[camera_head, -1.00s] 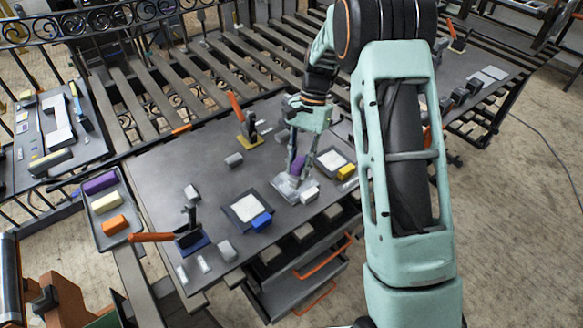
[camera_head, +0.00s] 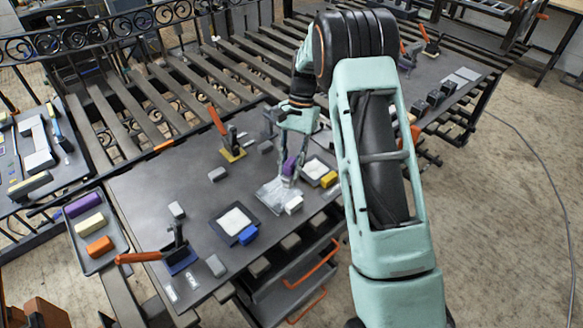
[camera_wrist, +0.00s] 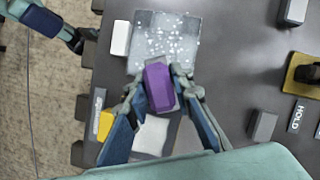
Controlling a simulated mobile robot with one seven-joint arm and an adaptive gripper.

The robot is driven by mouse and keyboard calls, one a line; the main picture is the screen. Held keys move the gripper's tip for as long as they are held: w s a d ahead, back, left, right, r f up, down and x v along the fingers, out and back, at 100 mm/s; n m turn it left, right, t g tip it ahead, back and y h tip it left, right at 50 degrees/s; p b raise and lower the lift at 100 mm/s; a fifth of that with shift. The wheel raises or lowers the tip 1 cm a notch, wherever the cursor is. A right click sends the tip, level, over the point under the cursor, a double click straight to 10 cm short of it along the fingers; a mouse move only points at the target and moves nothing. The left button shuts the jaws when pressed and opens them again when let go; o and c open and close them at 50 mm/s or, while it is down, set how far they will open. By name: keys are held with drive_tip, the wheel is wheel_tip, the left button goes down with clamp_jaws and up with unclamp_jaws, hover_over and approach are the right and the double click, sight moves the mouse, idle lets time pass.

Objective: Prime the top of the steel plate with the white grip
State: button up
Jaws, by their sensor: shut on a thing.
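The steel plate (camera_head: 272,196) is a grey square with many white specks on top; it also shows in the wrist view (camera_wrist: 165,22). A white grip block (camera_head: 294,205) sits at its edge, on the left in the wrist view (camera_wrist: 121,38). My gripper (camera_wrist: 159,92) is shut on a purple block (camera_wrist: 159,87), which also shows in the head view (camera_head: 289,166). The purple block overlaps the plate's near edge in the wrist view. I cannot tell whether it touches the plate.
A white-topped plate with a yellow grip (camera_head: 329,179) lies just beside; another has a blue grip (camera_head: 248,235). Orange-handled clamps (camera_head: 232,152) (camera_head: 180,255) and small grey blocks stand on the dark table. A tray (camera_head: 123,243) at left holds purple, cream and orange blocks.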

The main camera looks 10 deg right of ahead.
drive_tip(key=shift+s+a, duration=1.05)
drive_tip(key=shift+a, duration=0.4)
drive_tip(key=shift+s+a, duration=1)
drive_tip(key=shift+a, duration=0.45)
drive_tip(key=shift+s+a, duration=1.05)
drive_tip(key=shift+a, duration=0.4)
drive_tip(key=shift+w+a, duration=0.25)
drive_tip(key=shift+w, duration=0.3)
drive_tip(key=shift+w+d+p, duration=0.25)
drive_tip(key=shift+w+d, duration=0.8)
drive_tip(key=shift+d, duration=0.35)
drive_tip(key=shift+w+d+p, duration=0.25)
drive_tip(key=shift+w+d, duration=0.75)
drive_tip(key=shift+d, duration=0.45)
drive_tip(key=shift+w+d+p, duration=0.25)
drive_tip(key=shift+w+d, duration=0.8)
drive_tip(key=shift+d, duration=0.35)
drive_tip(key=shift+r+p, duration=1.85)
drive_tip(key=shift+r, duration=1.2)
drive_tip(key=shift+r, duration=0.1)
drive_tip(key=shift+r+p, duration=1.05)
drive_tip(key=shift+r, duration=0.4)
